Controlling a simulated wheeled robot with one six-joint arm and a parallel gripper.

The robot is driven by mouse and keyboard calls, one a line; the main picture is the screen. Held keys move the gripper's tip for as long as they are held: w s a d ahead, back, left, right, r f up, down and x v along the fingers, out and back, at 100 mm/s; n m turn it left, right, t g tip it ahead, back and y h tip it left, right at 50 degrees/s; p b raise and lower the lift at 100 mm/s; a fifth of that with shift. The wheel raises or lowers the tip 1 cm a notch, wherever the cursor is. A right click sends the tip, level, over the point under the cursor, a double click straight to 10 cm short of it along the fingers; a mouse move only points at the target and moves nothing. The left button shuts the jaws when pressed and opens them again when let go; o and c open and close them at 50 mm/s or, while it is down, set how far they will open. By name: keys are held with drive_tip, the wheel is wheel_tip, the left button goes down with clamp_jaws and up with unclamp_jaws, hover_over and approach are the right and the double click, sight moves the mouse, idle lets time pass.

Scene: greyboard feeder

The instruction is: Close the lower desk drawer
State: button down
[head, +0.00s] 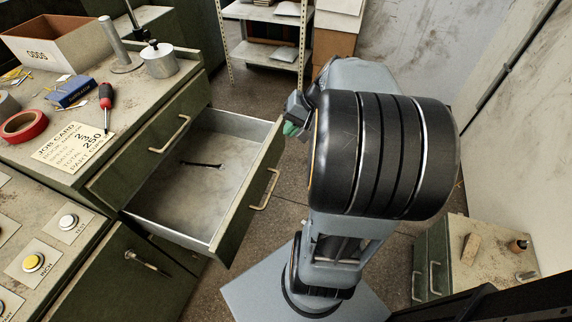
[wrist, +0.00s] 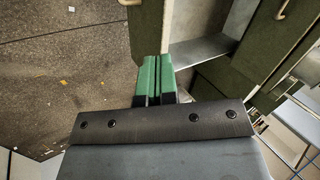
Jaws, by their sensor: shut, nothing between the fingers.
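The lower desk drawer (head: 205,165) is pulled well out of the green desk, below the shut upper drawer (head: 150,140). Its green front (head: 250,200) carries a pale bar handle (head: 266,190). A small dark thin item lies inside. My gripper (head: 290,129) is near the far end of the drawer front, partly hidden by my arm. In the wrist view my gripper's green fingers (wrist: 153,62) are together and empty. Their tips appear close to the drawer front (wrist: 148,35); I cannot tell if they touch it. The drawer's grey inside (wrist: 205,48) shows to the right.
The desk top holds a cardboard box (head: 60,42), a red tape roll (head: 23,126), a screwdriver (head: 106,105) and a job card (head: 73,145). A shelf rack (head: 268,12) stands behind. A low cabinet (head: 480,250) is at right. Bare floor lies beyond the drawer.

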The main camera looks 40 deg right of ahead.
drive_tip(key=d+f+m+t+y+b, duration=0.1)
drive_tip(key=d+f+m+t+b, duration=0.2)
drive_tip(key=d+f+b, duration=0.55)
drive_tip(key=b, duration=0.1)
approach(278, 148)
drive_tip(key=x, duration=0.5)
drive_tip(key=shift+s+d+f, duration=0.1)
drive_tip(key=shift+s+f, duration=0.1)
drive_tip(key=shift+f, duration=0.35)
drive_tip(key=shift+w+a+b, duration=0.3)
drive_tip(key=shift+w+a, duration=0.2)
drive_tip(key=shift+w, duration=0.15)
drive_tip(key=shift+d, duration=0.15)
drive_tip(key=shift+w, duration=0.1)
